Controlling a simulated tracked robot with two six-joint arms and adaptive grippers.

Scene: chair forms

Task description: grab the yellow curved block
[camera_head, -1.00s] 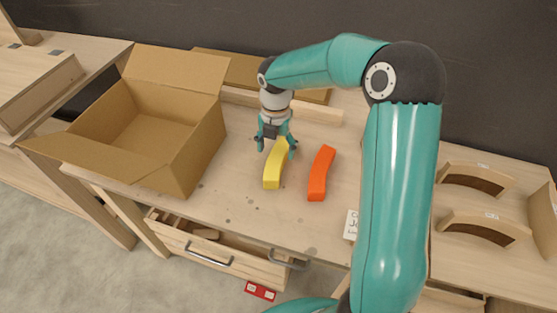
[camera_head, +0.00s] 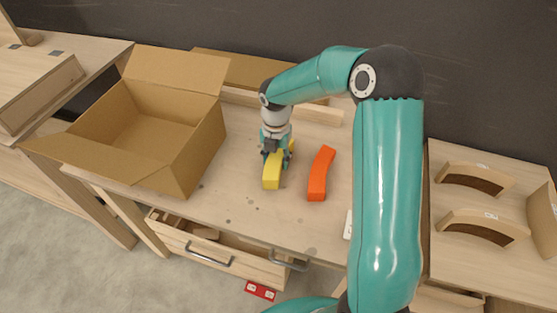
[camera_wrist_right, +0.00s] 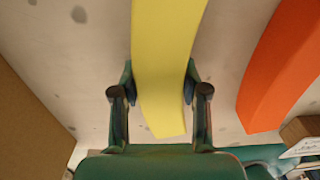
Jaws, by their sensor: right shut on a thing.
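The yellow curved block (camera_head: 271,178) lies on the wooden table, to the left of the orange curved block (camera_head: 320,175). My right gripper (camera_head: 277,160) is down over the yellow block's far part, with one finger on each side, and hides some of it. In the right wrist view, the yellow block (camera_wrist_right: 167,50) runs between the two fingers of my right gripper (camera_wrist_right: 160,90), which are shut on its sides. The orange block (camera_wrist_right: 283,70) lies apart, to the right. My left gripper is not in view.
An open cardboard box (camera_head: 190,150) stands on the table to the left. A drawer (camera_head: 215,247) is pulled open below the front edge. Wooden curved pieces (camera_head: 485,222) stand on the right. The table in front of the blocks is mostly clear.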

